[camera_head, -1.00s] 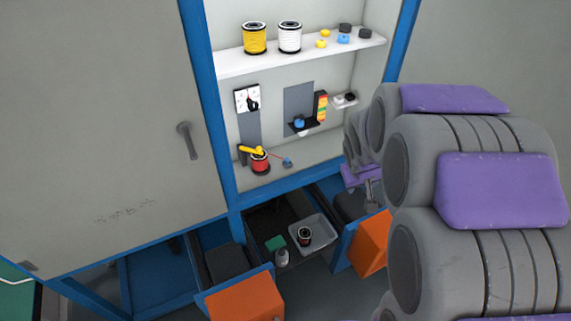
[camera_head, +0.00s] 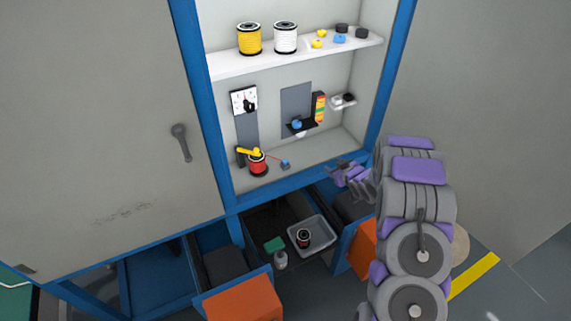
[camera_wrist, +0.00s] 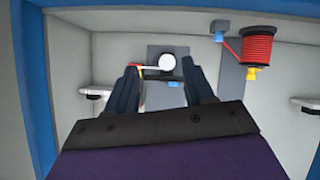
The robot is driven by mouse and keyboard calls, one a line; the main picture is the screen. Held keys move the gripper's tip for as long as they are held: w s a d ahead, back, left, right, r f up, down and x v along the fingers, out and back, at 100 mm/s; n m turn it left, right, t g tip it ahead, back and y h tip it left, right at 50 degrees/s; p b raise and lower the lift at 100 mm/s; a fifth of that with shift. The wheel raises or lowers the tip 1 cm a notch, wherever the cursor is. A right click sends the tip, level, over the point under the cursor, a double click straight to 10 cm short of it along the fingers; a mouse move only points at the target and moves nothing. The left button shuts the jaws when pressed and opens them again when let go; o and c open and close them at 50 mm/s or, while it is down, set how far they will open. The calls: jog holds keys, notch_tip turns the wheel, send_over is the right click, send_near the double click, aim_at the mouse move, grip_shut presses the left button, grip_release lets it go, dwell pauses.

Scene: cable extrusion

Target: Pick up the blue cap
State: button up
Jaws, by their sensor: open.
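A small blue cap (camera_head: 340,38) lies on the white upper shelf, beside yellow and black caps. Another blue piece (camera_head: 297,123) sits on a black bracket on the cabinet's back wall; a bit of blue (camera_wrist: 173,84) shows there in the wrist view. My gripper (camera_head: 338,168) is at the right of the cabinet opening, below the upper shelf and apart from the cap. In the wrist view my gripper (camera_wrist: 159,68) is open, with nothing held between its fingers. The wrist picture appears upside down, and the upper shelf's cap is not in it.
Yellow (camera_head: 250,39) and white (camera_head: 286,37) spools stand on the upper shelf. A red spool (camera_head: 257,164) with a red cable to a blue end (camera_head: 285,163) is lower left. A grey tray (camera_head: 312,233) lies below. The cabinet's blue frame (camera_head: 392,80) bounds the opening.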

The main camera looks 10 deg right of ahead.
jog(key=a+f+t+y, duration=0.2)
jog(key=a+f+y, duration=0.1)
jog(key=f, duration=0.3)
jog(key=t+y+b, duration=0.1)
jog(key=y+b, duration=0.1)
jog(key=y, duration=0.1)
send_near(286, 163)
jog(key=w, duration=0.1)
jog(key=w+a, duration=0.1)
jog(key=w, duration=0.1)
jog(key=shift+w+a+f+n, duration=0.15)
jog(key=shift+w+n, duration=0.15)
jog(key=shift+w, duration=0.05)
jog(key=b+x, duration=0.1)
jog(key=x, duration=0.4)
jog(key=shift+s+a, duration=0.15)
jog(key=shift+a, duration=0.05)
grip_shut()
